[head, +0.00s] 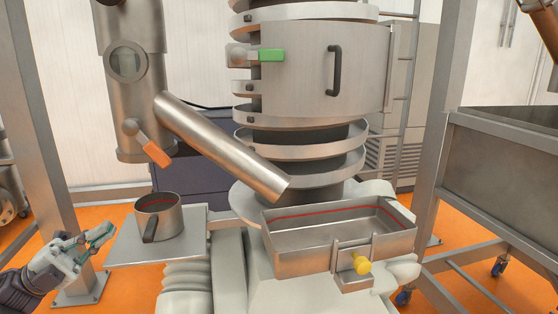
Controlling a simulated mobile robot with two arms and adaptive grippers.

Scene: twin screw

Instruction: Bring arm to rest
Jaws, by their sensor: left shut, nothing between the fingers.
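My left gripper (103,236) is at the lower left of the head view, its arm coming in from the left edge. Its fingers are shut with nothing between them. It is near the left edge of a small metal platform (180,247), apart from the metal cup (158,216) standing upright there. The cup has a red line inside its rim and a handle toward me. My right gripper is not in view.
An orange-handled valve (150,145) hangs over the cup. A large bin (503,175) stands at right.

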